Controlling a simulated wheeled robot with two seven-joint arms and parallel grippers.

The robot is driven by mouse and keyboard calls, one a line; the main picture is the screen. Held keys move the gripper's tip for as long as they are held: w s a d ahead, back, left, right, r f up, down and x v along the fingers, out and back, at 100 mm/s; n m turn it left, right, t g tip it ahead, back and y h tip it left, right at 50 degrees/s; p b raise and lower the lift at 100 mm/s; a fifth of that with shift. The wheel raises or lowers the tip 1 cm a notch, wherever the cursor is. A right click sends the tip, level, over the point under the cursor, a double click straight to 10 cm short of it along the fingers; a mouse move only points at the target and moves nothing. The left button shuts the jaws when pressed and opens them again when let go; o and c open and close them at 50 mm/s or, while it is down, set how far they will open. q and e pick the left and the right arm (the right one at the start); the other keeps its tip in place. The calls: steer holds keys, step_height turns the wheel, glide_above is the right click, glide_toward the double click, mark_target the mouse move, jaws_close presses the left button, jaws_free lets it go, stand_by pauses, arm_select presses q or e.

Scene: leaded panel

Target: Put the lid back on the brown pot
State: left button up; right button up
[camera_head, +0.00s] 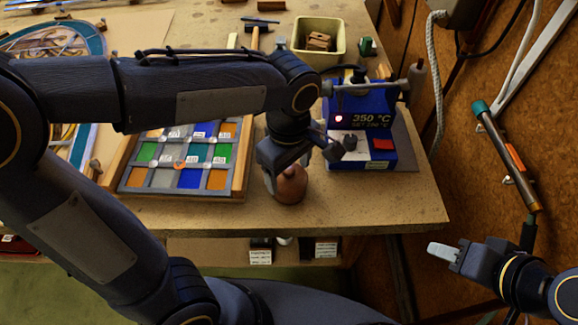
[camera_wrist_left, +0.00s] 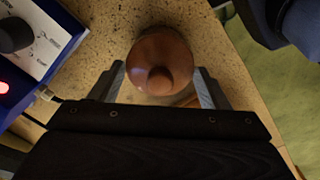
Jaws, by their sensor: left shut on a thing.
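The brown pot (camera_head: 290,190) stands near the front edge of the workbench, below my left gripper (camera_head: 288,172). In the left wrist view the round brown lid with its knob (camera_wrist_left: 160,78) lies between the two fingers of my left gripper (camera_wrist_left: 160,90). The left gripper is shut on the lid, one finger on each side. The lid is over the pot and hides most of it from above; I cannot tell whether it touches the rim. My right gripper (camera_head: 445,251) is off the bench at the lower right, apart from the pot; its jaw opening is unclear.
A blue soldering station (camera_head: 362,120) reading 350 °C stands right of the pot. A leaded glass panel (camera_head: 190,155) in a wooden frame lies to the left. A cream bin (camera_head: 320,35) with wooden blocks and a hammer (camera_head: 256,38) are at the back.

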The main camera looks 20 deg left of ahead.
arm_select(q)
steer(key=o, duration=1)
steer(key=shift+o, duration=0.8)
steer(key=shift+r+p, duration=3.1)
steer(key=shift+r, duration=0.45)
steer(key=shift+c, duration=0.3)
jaws_close()
